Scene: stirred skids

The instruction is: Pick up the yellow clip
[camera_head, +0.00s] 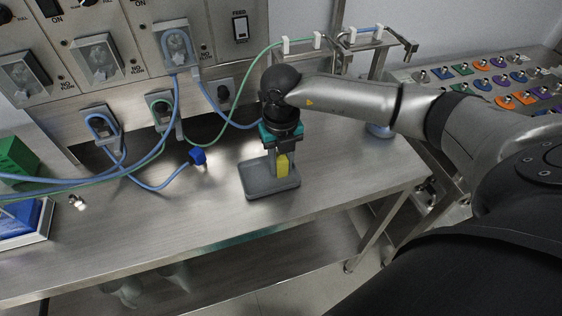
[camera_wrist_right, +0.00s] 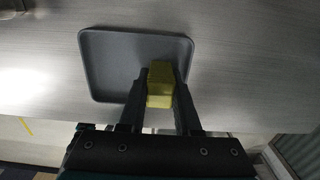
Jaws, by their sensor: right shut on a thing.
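The yellow clip (camera_head: 282,165) is at the right part of a small grey tray (camera_head: 257,186) on the metal bench. In the right wrist view, the yellow clip (camera_wrist_right: 160,85) sits between the two dark fingers of my right gripper (camera_wrist_right: 160,100), which is shut on it. The grey tray (camera_wrist_right: 105,68) lies beneath and beyond it. In the head view my right gripper (camera_head: 281,155) points down from above the tray. I cannot tell whether the clip still touches the tray. My left gripper is not in view.
Blue and green tubes (camera_head: 150,165) hang from the wall panel and cross the bench's left. A blue connector (camera_head: 198,156) lies left of the tray. A green box (camera_head: 15,158) stands at far left. The bench front (camera_head: 200,225) is clear.

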